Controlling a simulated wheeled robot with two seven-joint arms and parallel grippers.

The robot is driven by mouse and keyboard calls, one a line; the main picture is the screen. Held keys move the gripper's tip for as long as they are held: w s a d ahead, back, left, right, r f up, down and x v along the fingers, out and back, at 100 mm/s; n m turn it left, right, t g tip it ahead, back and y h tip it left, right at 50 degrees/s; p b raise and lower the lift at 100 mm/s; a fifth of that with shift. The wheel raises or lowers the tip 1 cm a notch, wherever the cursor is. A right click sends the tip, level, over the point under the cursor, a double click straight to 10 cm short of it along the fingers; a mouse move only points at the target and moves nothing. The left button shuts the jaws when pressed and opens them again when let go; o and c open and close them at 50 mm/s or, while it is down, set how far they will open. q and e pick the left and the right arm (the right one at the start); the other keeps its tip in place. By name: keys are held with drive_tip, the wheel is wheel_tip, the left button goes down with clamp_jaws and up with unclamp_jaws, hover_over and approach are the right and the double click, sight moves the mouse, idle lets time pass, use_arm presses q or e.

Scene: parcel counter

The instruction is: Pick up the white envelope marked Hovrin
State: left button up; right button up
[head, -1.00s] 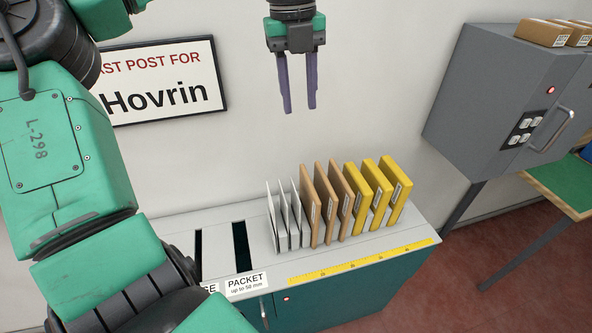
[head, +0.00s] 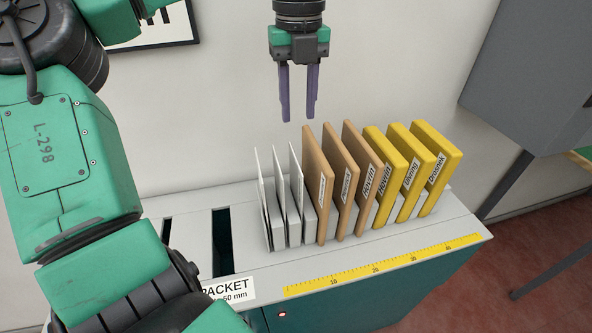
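Three thin white envelopes stand upright at the left end of a row on the counter: left (head: 263,200), middle (head: 279,197) and right (head: 296,180). They are seen nearly edge-on, and I cannot read any name on them, so I cannot tell which is marked Hovrin. My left gripper (head: 298,118) hangs fingers down, open and empty. In the picture its fingertips are just above the right white envelope, apart from it. My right gripper is not in view.
Brown packets (head: 318,185) and yellow packets (head: 434,170) stand close to the right of the envelopes. The grey counter top (head: 192,230) has dark slots at left and a yellow ruler (head: 385,264) along its front. A grey cabinet (head: 530,80) hangs at right.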

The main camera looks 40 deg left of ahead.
sight(296, 162)
use_arm(q)
drive_tip(key=f, duration=0.4)
drive_tip(key=f+p, duration=0.1)
drive_tip(key=f, duration=0.3)
drive_tip(key=f+p, duration=0.1)
drive_tip(key=f, duration=0.3)
drive_tip(key=shift+s+a+f, duration=0.1)
drive_tip(key=shift+s+f, duration=0.15)
drive_tip(key=shift+f, duration=0.05)
drive_tip(key=shift+w+a+f, duration=0.1)
drive_tip(key=shift+f, duration=0.15)
clamp_jaws()
drive_tip(key=shift+r, duration=0.1)
